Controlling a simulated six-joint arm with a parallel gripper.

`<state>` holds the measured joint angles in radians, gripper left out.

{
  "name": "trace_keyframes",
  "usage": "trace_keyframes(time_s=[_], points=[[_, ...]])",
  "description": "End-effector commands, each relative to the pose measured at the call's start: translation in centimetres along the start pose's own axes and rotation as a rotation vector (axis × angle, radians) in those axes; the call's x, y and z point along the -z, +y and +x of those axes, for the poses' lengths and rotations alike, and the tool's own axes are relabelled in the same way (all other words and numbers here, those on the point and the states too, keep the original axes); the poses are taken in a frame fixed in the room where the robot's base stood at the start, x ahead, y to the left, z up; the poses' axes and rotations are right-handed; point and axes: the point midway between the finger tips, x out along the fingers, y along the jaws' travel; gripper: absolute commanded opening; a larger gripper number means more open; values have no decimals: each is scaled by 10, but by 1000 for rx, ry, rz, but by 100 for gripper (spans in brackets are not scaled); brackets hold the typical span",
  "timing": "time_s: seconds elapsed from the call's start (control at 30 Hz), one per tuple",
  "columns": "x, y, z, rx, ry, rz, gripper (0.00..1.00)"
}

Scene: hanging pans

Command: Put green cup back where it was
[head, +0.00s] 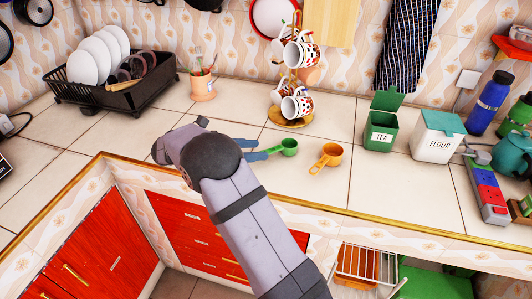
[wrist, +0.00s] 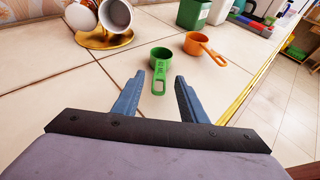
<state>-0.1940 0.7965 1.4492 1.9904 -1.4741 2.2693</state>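The green cup (head: 289,147) is a small measuring cup with a short handle, upright on the tiled counter in front of the mug stand. In the wrist view the green cup (wrist: 161,57) is straight ahead, its handle pointing toward me. My gripper (head: 259,149) is just left of it in the head view. In the wrist view my gripper (wrist: 160,76) is open, with one blue finger on each side of the handle's line. Neither finger visibly touches the handle. I cannot tell how high the fingers are above the counter.
An orange measuring cup (head: 327,156) lies close on the right. A mug stand (head: 291,122) with patterned mugs is behind. The green TEA canister (head: 381,131) and white FLOUR canister (head: 436,137) stand farther right. A dish rack (head: 118,96) is at left. The counter's front edge is near.

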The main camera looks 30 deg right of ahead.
Motion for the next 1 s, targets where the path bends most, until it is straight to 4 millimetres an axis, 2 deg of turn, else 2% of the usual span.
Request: trace_keyframes(time_s=[0.1,0.3,0.5,0.77,0.87,1.0], points=[[2,1,-21,-3,0,0,39],[1,0,-44,-2,0,0,39],[0,0,-53,0,1,0,39],[-3,4,-52,-20,-3,-19,39],[-11,16,-49,-87,-14,-78,39],[-30,52,-48,-283,-70,-273,39]])
